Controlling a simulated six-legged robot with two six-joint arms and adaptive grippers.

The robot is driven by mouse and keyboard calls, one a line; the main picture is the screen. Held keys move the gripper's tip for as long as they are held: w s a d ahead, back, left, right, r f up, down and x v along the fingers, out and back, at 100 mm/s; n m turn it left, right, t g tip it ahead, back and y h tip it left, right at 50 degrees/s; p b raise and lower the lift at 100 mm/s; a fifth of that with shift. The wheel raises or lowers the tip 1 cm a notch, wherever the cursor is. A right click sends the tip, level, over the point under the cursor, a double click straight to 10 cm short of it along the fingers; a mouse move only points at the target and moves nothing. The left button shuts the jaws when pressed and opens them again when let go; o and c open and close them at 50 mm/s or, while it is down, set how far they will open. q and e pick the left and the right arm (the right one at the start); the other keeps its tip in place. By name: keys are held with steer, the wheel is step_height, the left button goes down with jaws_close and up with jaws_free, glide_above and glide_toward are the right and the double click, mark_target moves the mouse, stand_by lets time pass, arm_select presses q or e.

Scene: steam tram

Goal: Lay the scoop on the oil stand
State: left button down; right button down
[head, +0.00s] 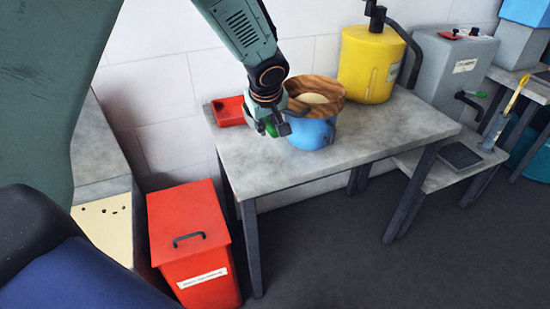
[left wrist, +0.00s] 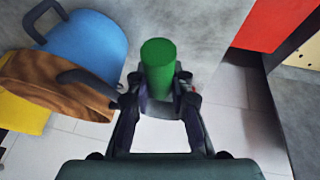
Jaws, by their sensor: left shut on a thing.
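My left gripper (head: 271,127) is shut on a green handle (left wrist: 158,62), which I take to be that of the scoop. A red open pan (head: 228,111) shows just left of the gripper in the head view and looks like the scoop's pan. The join between them is hidden behind my gripper. The scoop is over the left end of a grey table (head: 390,118); I cannot tell if it touches. The oil stand is not certain: a low grey stand (head: 420,165) with a dark flat pad on it is at the right. My right gripper is not in view.
A blue bucket (head: 312,134) with a brown wooden-looking bowl (head: 328,90) stands close right of my gripper. A yellow drum (head: 366,66) and a grey tank (head: 455,62) are farther right. A red lidded bin (head: 187,230) is on the floor. The table's front right is clear.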

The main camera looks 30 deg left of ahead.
arm_select(q)
steer(key=f+b, duration=0.1)
steer(key=f, duration=0.2)
steer(key=f+b, duration=0.1)
steer(key=f, duration=0.2)
steer(key=f+b, duration=0.1)
steer(key=f, duration=0.3)
steer(key=shift+s+d, duration=0.2)
steer(key=shift+s, duration=0.05)
steer(key=shift+d+f, duration=0.1)
steer(key=shift+f, duration=0.05)
steer(key=shift+w+f, duration=0.15)
steer(key=shift+f, duration=0.05)
steer(key=shift+f+b, duration=0.1)
steer(key=shift+b, duration=0.45)
steer(key=c, duration=1.3)
jaws_free()
steer(key=shift+f, duration=0.1)
steer(key=shift+o, duration=0.5)
